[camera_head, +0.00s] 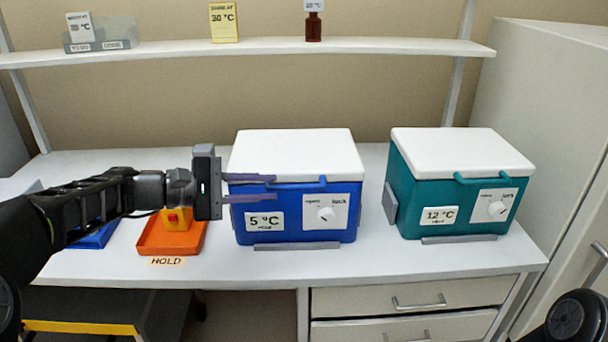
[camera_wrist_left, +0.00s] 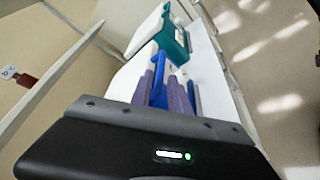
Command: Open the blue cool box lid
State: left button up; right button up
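The blue cool box (camera_head: 293,225) stands on the bench in the head view, with its white lid (camera_head: 296,155) down. Its front has a 5 °C label and a latch plate with a round white knob (camera_head: 325,214). A blue handle bar (camera_head: 300,183) runs along the front under the lid edge. My left gripper (camera_head: 272,188) is at the left end of this bar, its two purple fingers apart, one above the other. In the left wrist view the fingers (camera_wrist_left: 163,92) show with blue between them; contact cannot be told. My right gripper is out of view.
A teal cool box (camera_head: 430,220) marked 12 °C stands to the right. An orange tray (camera_head: 160,247) with an orange and yellow item (camera_head: 176,219) is at the left, near a blue tray (camera_head: 95,238). A shelf (camera_head: 250,49) runs above the back.

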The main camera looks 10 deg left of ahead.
aim_at(290, 187)
pick_arm(q)
jog(key=shift+p+x, duration=0.5)
jog(key=shift+x, duration=3.35)
jog(key=shift+s+d, duration=0.1)
jog(key=shift+s, duration=0.05)
jog(key=shift+c, duration=0.4)
grip_shut()
